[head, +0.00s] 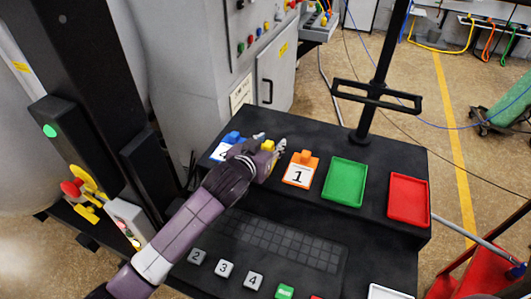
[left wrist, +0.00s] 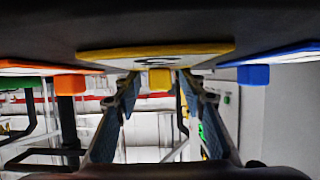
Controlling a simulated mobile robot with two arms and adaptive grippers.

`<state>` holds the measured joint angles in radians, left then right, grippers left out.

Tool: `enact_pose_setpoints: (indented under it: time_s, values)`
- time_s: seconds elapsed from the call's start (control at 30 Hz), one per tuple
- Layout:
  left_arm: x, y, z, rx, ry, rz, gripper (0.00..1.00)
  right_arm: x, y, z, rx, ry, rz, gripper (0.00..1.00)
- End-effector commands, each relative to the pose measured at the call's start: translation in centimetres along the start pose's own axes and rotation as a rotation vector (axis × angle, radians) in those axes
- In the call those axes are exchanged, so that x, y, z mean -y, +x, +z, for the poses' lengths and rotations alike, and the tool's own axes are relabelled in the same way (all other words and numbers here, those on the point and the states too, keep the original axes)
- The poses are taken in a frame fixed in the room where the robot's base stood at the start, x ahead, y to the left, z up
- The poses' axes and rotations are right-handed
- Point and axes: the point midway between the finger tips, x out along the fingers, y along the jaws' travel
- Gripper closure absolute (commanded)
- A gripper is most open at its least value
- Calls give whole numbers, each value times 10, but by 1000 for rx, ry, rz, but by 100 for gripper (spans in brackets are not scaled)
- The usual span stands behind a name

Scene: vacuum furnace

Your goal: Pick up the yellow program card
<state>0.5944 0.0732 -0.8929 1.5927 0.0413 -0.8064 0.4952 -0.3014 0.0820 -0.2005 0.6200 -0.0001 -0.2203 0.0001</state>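The yellow program card shows in the left wrist view (left wrist: 205,49), which looks upside down, with its yellow grip block (left wrist: 159,80) between my left gripper's fingers. My left gripper (left wrist: 160,84) is open, with a gap between each finger and the block. In the head view, my left gripper (head: 270,141) is over the black console, with the yellow block (head: 267,145) between its fingertips. The gripper and arm hide most of the yellow card there. My right gripper is not in view.
A blue card (head: 219,153) lies left of the gripper and an orange card (head: 301,172) marked 1 lies right. Green (head: 345,182) and red (head: 409,191) trays are farther right on the console (head: 295,137). A black post (head: 383,75) stands behind. Numbered keys (head: 226,268) are in front.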

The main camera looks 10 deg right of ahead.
Motion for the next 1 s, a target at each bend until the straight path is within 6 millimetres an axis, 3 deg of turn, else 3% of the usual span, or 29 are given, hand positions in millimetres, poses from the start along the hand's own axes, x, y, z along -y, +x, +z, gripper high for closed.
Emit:
enact_pose_setpoints:
  time_s: [0.1,0.47,0.77,1.0]
  values:
    - [0,0,0,0,0,0,62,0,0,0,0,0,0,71]
    - [0,0,0,1,-1,0,100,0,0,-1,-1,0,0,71]
    - [0,-1,-2,0,-1,0,100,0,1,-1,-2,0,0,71]
    - [0,-10,-26,-4,-1,0,100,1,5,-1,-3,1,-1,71]
